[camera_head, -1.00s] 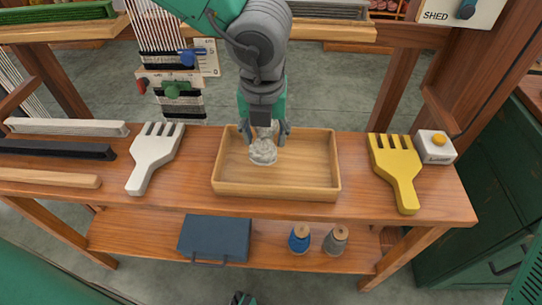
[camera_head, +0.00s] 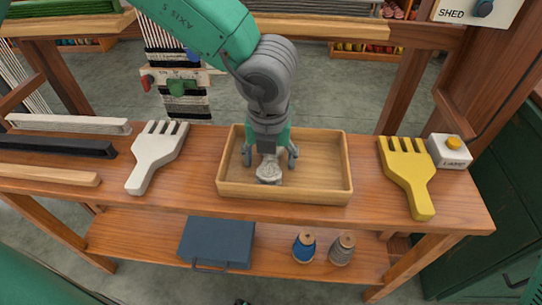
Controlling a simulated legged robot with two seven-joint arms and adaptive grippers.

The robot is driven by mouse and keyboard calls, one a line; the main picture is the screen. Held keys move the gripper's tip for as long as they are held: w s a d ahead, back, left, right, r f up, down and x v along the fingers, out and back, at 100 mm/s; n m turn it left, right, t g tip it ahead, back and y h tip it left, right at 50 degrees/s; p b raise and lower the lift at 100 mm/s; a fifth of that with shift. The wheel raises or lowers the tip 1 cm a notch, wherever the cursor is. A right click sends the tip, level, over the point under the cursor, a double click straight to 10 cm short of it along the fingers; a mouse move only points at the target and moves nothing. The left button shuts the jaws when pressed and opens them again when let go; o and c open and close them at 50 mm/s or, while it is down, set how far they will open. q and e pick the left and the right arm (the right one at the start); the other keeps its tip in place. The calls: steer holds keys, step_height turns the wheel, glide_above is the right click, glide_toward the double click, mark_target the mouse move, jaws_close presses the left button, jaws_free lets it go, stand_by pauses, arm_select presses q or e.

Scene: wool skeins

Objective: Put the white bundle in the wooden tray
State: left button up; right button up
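The wooden tray (camera_head: 335,188) sits on the middle of the wooden bench. The white bundle (camera_head: 268,173) shows inside the tray's outline, left of its middle, just below my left gripper's palm. My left gripper (camera_head: 269,158) points down over the tray's left part. Its two fingers are spread wide, one on each side of the bundle, with visible gaps between. The gripper hides the top of the bundle. I cannot tell whether the bundle rests fully on the tray floor. My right gripper is not in view.
A white comb (camera_head: 155,155) lies left of the tray and a yellow comb (camera_head: 408,175) right of it. A white box with a yellow knob (camera_head: 449,152) stands at the right. The tray's right half is empty.

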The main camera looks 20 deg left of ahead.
mark_target(269, 161)
arm_select(q)
steer(key=shift+a, duration=0.1)
steer(key=shift+r, duration=0.15)
step_height(269, 161, up, 12)
steer(key=s+p, duration=0.1)
steer(key=p, duration=0.3)
steer(key=shift+s+d+p, duration=0.2)
steer(key=shift+d+p, duration=0.1)
steer(key=shift+p, duration=0.1)
